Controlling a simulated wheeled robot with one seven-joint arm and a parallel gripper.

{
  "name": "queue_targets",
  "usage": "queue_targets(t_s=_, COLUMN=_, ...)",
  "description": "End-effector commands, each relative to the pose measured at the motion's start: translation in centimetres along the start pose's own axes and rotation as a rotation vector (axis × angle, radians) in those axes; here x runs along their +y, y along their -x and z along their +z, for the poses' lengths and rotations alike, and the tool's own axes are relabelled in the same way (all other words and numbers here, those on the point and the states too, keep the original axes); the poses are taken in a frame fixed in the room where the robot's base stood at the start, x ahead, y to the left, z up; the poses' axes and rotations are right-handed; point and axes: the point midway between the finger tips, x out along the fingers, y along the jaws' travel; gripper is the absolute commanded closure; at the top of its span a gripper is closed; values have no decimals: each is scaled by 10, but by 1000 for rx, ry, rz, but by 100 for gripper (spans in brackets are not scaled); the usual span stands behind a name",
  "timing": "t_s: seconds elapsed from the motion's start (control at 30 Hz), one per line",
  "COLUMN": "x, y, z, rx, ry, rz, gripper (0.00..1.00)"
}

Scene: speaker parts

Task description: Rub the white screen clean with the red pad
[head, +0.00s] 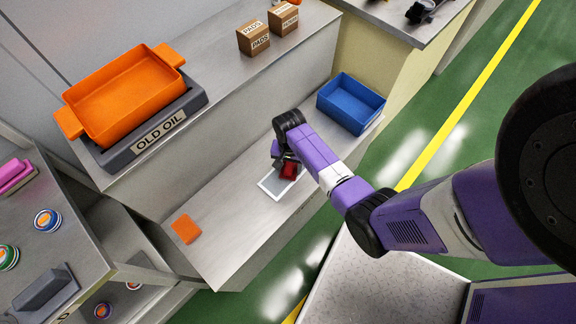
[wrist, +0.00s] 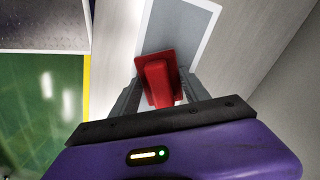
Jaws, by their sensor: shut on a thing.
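The white-framed screen (head: 270,186) with a grey face lies flat on the lower metal bench. In the wrist view the screen (wrist: 182,30) extends ahead of my gripper. The red pad (head: 289,170) is held at the screen's right part in the head view; in the wrist view the pad (wrist: 157,80) sits between the two fingers. My gripper (head: 287,160) is shut on the red pad; its fingers also show in the wrist view (wrist: 157,92). The pad is over the screen's near end; I cannot tell whether it touches. The pad and gripper hide part of the screen.
A blue bin (head: 351,103) stands at the bench's far right end. An orange pad (head: 185,229) lies at its left end. An orange tray (head: 125,95) in an "OLD OIL" stand and small cardboard boxes (head: 253,38) are on the upper shelf. Bare bench lies between the orange pad and the screen.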

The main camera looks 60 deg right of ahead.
Motion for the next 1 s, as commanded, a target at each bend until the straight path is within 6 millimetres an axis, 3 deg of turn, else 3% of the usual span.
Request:
queue_targets(t_s=0.13, x=2, y=0, z=-3, rx=0, ry=2, rz=1, gripper=98)
queue_targets(t_s=0.3, x=2, y=28, z=-5, rx=1, ry=4, rz=0, gripper=98)
queue_targets(t_s=1.0, x=1, y=82, z=-17, rx=0, ry=10, rz=0, gripper=98)
